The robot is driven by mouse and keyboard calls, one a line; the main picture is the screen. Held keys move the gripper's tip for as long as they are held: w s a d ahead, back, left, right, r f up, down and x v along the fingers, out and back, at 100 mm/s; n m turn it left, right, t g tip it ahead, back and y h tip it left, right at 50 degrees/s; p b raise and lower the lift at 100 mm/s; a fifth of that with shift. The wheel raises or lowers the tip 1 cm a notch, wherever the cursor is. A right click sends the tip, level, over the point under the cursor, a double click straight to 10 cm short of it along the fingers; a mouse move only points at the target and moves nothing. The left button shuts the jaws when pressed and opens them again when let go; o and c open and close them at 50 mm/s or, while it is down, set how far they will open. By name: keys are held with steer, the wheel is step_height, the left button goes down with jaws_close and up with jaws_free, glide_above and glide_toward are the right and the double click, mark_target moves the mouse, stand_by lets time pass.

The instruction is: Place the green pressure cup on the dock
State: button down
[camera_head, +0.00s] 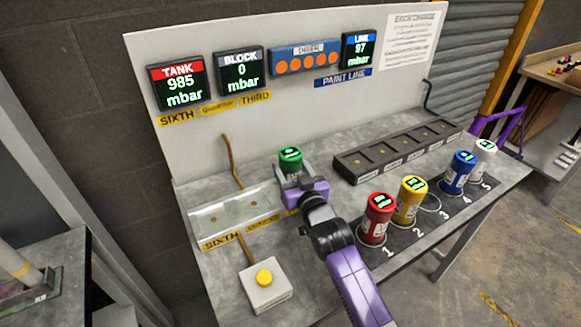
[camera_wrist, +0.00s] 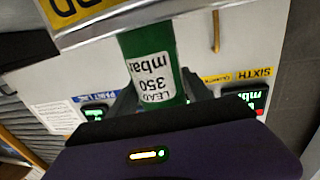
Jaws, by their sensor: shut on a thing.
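The green pressure cup (camera_head: 290,160) is upright between the fingers of my gripper (camera_head: 293,178), near the right end of the metal dock. My gripper is shut on it. In the wrist view the cup (camera_wrist: 150,62) shows upside down with a white label reading "LEAD 350 mbar", between the dark fingers (camera_wrist: 160,95). The dock (camera_head: 233,215) is a low bright metal block with small round marks and yellow labels on its front, one reading "SIXTH". My gripper and arm hide its right end. I cannot tell whether the cup touches it.
Red (camera_head: 376,218), yellow (camera_head: 409,200), blue (camera_head: 458,172) and white (camera_head: 482,160) cups stand on a numbered mat at right, with an empty ring beside yellow. A dark slotted rack (camera_head: 372,164) lies behind. A yellow-button box (camera_head: 264,288) is in front. Displays (camera_head: 178,82) line the back panel.

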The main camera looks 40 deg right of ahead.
steer(key=shift+r, duration=0.1)
steer(key=shift+c, duration=2.3)
jaws_free()
steer(key=shift+f, duration=0.2)
steer(key=shift+r, duration=0.2)
steer(key=shift+s+a+f, duration=0.15)
steer(key=shift+s, duration=0.15)
steer(key=b+v, duration=0.2)
steer(key=v, duration=0.9)
steer(key=shift+s+b, duration=0.15)
steer(key=shift+b, duration=0.15)
